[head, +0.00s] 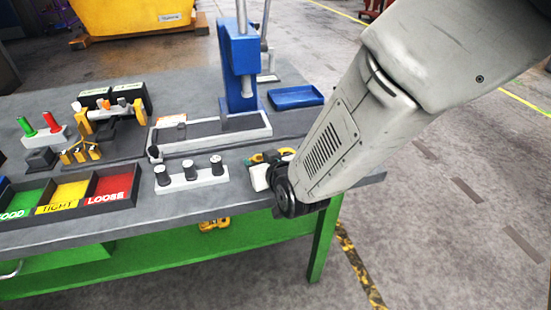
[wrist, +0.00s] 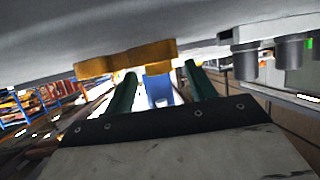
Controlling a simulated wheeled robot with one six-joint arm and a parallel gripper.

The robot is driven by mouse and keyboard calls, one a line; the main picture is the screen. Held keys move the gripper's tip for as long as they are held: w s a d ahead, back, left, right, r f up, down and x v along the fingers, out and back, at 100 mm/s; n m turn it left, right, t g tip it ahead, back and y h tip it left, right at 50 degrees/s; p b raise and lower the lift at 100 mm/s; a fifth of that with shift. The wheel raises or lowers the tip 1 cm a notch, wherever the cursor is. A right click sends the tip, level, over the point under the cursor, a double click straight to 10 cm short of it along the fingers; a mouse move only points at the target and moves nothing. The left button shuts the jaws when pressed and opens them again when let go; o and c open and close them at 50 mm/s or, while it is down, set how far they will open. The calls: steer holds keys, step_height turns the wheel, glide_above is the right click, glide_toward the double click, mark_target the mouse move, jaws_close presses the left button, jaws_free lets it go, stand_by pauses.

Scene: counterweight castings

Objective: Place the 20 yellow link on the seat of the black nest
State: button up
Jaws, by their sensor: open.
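My gripper (head: 272,160) is over the bench's right front part in the head view, largely hidden by my forearm. Its two green fingers stand apart in the wrist view (wrist: 161,72), with a wide gap between them. A yellow link (wrist: 110,64) shows at the fingertips in the wrist view, against the grey bench surface. A bit of yellow (head: 256,158) also shows beside the gripper in the head view; I cannot see a number on it. A black block (head: 40,158) at the bench's left may be the black nest; I cannot tell for sure.
A white rack with dark knobs (head: 190,179) stands left of my gripper. A blue press (head: 238,70) and blue tray (head: 296,97) are behind. A green, yellow and red sorting tray (head: 70,195) lies front left. Yellow clamps (head: 100,113) stand behind it.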

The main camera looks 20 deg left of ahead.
steer(key=shift+w, duration=0.1)
steer(key=shift+c, duration=0.2)
steer(key=shift+a, duration=0.1)
jaws_close()
steer(key=shift+r, duration=0.15)
